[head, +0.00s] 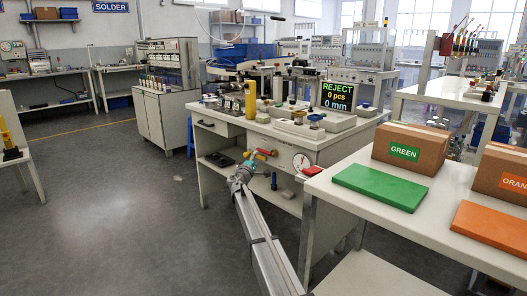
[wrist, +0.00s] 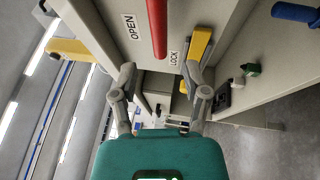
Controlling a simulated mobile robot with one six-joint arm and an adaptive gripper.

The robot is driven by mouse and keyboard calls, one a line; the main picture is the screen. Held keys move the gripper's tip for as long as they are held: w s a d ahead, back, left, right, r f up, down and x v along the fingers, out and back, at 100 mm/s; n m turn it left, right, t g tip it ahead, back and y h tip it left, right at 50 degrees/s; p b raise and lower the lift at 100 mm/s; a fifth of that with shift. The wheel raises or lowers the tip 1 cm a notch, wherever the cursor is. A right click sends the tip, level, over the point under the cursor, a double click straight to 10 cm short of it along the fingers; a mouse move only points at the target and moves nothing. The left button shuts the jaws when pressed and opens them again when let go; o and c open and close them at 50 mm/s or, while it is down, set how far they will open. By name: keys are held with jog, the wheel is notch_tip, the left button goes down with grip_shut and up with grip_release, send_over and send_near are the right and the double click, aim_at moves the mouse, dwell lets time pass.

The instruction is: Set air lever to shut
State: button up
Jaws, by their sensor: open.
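No label reading air is legible, so I cannot tell which handle is the air lever. In the head view the red lever (head: 270,153) is on the bench front. My gripper (wrist: 160,78) is open, its fingers apart with nothing held between them. In the head view my gripper (head: 246,168) is close to the bench front, its fingertips partly hidden.
A round gauge (head: 301,162) is on the bench front, right of the levers. A side table with a green panel (head: 380,185) stands at right. The floor at left is clear.

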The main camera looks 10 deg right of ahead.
aim_at(262, 151)
jog(key=p+x, duration=0.1)
jog(key=x, duration=0.5)
jog(key=shift+w+d, duration=0.1)
jog(key=shift+w, duration=0.25)
grip_shut()
